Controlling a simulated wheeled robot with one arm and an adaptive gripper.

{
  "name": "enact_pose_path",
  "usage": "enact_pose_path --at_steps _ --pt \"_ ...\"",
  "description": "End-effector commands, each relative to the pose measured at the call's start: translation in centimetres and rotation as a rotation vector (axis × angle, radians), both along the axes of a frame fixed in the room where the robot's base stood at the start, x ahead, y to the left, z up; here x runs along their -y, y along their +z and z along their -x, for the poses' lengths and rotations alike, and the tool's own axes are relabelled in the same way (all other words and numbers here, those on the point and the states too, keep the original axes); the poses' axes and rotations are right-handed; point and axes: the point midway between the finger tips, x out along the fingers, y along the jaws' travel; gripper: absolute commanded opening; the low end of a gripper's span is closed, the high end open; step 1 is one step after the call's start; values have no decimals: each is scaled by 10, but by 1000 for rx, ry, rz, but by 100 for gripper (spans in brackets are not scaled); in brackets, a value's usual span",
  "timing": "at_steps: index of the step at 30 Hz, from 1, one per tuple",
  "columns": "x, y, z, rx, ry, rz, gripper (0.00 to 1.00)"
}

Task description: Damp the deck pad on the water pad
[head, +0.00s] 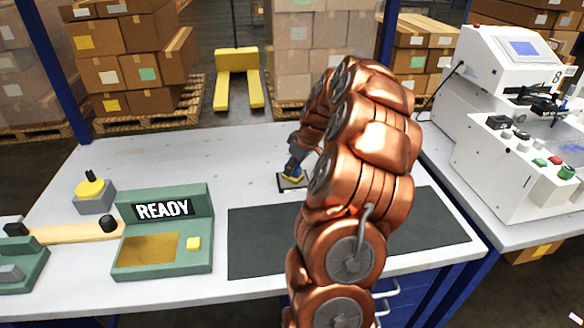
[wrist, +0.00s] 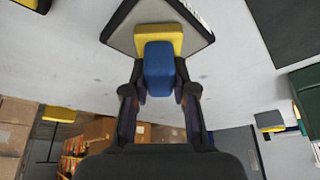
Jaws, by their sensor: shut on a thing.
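My gripper (wrist: 160,92) is shut on the blue handle of the deck pad (wrist: 159,68), a small block with a yellow base. In the head view the deck pad (head: 293,176) shows blue and yellow below my gripper (head: 296,165). My arm hides part of the table to the right.
A long dark mat (head: 262,245) lies along the table's front. A green station (head: 197,212) reading READY stands front left, with a grey block with a yellow knob (head: 92,192) behind it. A white machine (head: 500,130) stands right. The back left tabletop is clear.

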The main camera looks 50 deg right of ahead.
Motion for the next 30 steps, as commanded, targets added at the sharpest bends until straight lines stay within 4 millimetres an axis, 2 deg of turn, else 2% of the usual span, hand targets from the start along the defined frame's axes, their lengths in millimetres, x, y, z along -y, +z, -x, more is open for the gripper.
enact_pose_path --at_steps 30 --pt "1 66 -1 4 -2 3 0"
